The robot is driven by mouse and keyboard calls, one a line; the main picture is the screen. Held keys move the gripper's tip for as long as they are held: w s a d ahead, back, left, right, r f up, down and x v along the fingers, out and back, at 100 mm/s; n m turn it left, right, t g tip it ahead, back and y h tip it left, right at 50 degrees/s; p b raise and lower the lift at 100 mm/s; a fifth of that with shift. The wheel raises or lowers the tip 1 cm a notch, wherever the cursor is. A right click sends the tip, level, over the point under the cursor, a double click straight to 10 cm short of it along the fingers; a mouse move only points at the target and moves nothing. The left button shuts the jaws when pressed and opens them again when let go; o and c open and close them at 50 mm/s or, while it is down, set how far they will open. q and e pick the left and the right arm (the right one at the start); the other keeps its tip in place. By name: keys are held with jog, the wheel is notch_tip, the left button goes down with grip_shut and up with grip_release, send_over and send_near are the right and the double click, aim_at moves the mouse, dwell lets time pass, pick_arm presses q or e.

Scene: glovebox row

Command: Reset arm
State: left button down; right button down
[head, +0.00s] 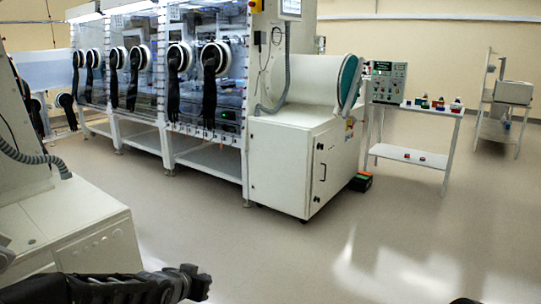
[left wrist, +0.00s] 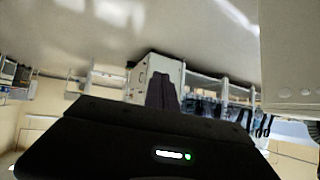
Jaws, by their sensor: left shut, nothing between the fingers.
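My left gripper (head: 196,283) is at the lower left of the head view, at the end of my dark arm, out over the floor. Its fingers are together with nothing between them. In the left wrist view the dark fingers (left wrist: 162,92) rise as a narrow shape above the black gripper body, and the room appears upside down. My right gripper cannot be made out. Only a small dark sliver shows at the bottom edge of the head view, right of centre.
A row of gloveboxes (head: 133,75) with black gloves stands at the back left, ending in a white cabinet (head: 290,165). A white bench (head: 50,235) is close on the left. A small table (head: 432,110) and a cart (head: 513,93) stand at the right. The middle floor is clear.

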pick_arm(q)
jog(key=s+d+f+n+g+p, duration=0.25)
jog(key=s+d+f, duration=0.25)
jog(key=s+f, duration=0.5)
jog(key=s+d+f+n+g+p, duration=0.1)
jog(key=s+d+f+g, duration=0.1)
jog(key=s+f, duration=0.3)
jog(key=s+d+f+n+g+h+p, duration=0.1)
jog(key=s+f, duration=0.5)
jog(key=s, duration=0.7)
jog(key=s+d+f+n+g+p, duration=0.1)
jog(key=s+d+f+g, duration=0.2)
jog(key=s+f, duration=0.3)
jog(key=s+g, duration=0.1)
jog(key=s, duration=0.2)
jog(key=shift+d+h+p, duration=0.2)
jog(key=shift+h+p, duration=0.2)
